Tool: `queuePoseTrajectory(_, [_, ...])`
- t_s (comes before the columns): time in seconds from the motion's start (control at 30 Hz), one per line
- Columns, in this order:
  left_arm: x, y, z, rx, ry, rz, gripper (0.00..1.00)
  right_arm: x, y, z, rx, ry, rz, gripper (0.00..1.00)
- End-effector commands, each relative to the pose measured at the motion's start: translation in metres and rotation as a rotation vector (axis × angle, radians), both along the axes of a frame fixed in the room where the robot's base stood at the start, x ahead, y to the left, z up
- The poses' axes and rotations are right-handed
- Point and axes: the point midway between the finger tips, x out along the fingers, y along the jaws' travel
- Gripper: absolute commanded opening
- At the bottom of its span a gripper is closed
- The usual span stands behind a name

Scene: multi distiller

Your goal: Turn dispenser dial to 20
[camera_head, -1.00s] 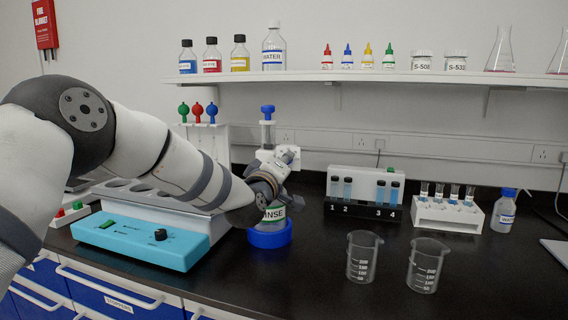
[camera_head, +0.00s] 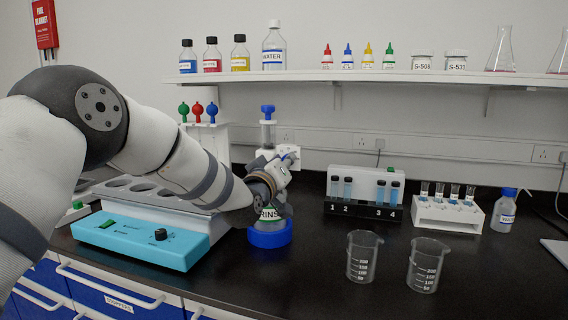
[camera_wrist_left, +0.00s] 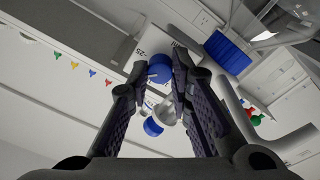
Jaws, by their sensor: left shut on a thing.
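The dispenser is a clear bottle labelled RINSE (camera_head: 268,213) standing in a blue base (camera_head: 270,236), with a clear upright barrel (camera_head: 267,133) and a blue top knob (camera_head: 267,110). My left gripper (camera_head: 287,157) is at the dispenser's white head, partly hiding it and the bottle. In the left wrist view, its two dark fingers (camera_wrist_left: 160,66) are shut on a small blue dial (camera_wrist_left: 160,70), beside a white face with a "25" mark (camera_wrist_left: 139,48). The dial is hidden in the head view, and its exact setting cannot be read. My right gripper is out of view.
A blue-fronted device (camera_head: 140,238) stands left of the dispenser. Two empty beakers (camera_head: 363,258) (camera_head: 424,266) stand at the front right, with a vial rack (camera_head: 362,209) behind. A shelf (camera_head: 400,77) with bottles runs above. The black counter between dispenser and beakers is clear.

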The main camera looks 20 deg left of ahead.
Motion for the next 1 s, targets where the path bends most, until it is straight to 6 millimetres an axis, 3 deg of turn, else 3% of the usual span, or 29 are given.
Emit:
queuePoseTrajectory(0.2, [0.0,0.001,0.002,-0.001,-0.004,0.003,0.0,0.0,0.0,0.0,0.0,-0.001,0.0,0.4])
queuePoseTrajectory(0.23, [0.0,0.001,0.002,-0.001,-0.004,0.003,0.21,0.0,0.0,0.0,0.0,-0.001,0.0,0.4])
queuePoseTrajectory(0.3, [0.0,0.001,0.002,-0.002,-0.004,0.003,0.37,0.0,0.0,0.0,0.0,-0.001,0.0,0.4])
queuePoseTrajectory(0.33, [0.0,0.001,0.002,-0.002,-0.004,0.003,0.4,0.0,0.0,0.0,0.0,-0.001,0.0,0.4])
queuePoseTrajectory(0.67, [-0.004,0.001,0.001,-0.002,-0.002,0.001,0.4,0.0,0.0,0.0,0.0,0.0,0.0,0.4])
queuePoseTrajectory(0.77, [-0.021,0.001,0.0,-0.003,0.0,0.001,0.4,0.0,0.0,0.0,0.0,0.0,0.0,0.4])
queuePoseTrajectory(1.0, [-0.084,0.004,-0.004,-0.002,-0.002,0.001,0.4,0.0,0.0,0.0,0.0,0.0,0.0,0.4])
